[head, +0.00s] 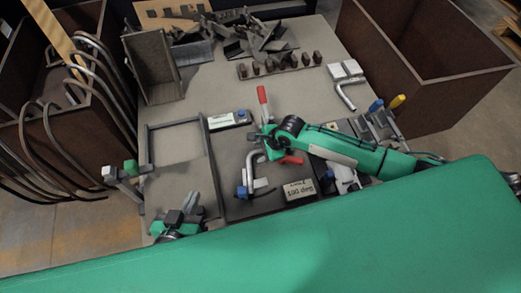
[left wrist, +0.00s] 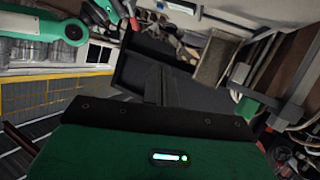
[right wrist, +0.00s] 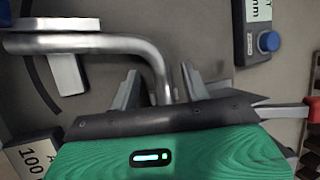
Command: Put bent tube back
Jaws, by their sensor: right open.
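A silver bent tube (head: 249,171) lies in the work area in front of me. In the right wrist view the bent tube (right wrist: 90,43) runs in from the left, crosses a white block (right wrist: 68,76) and curves down between my fingers. My right gripper (right wrist: 155,88) is open around the tube's bent end; I cannot tell whether a finger touches it. In the head view the right arm largely covers this gripper. My left gripper (head: 185,203) is low at the left of the table, empty; its fingers (left wrist: 158,85) look closed together.
Another bent tube (head: 346,97) lies by white blocks (head: 345,69) at the back right. A red-handled clamp (head: 263,96), a label box with blue button (head: 229,119) and a Gap box (head: 299,189) stand close. A bin (head: 60,135) with curved tubes is left; a brown bin (head: 400,75) is right.

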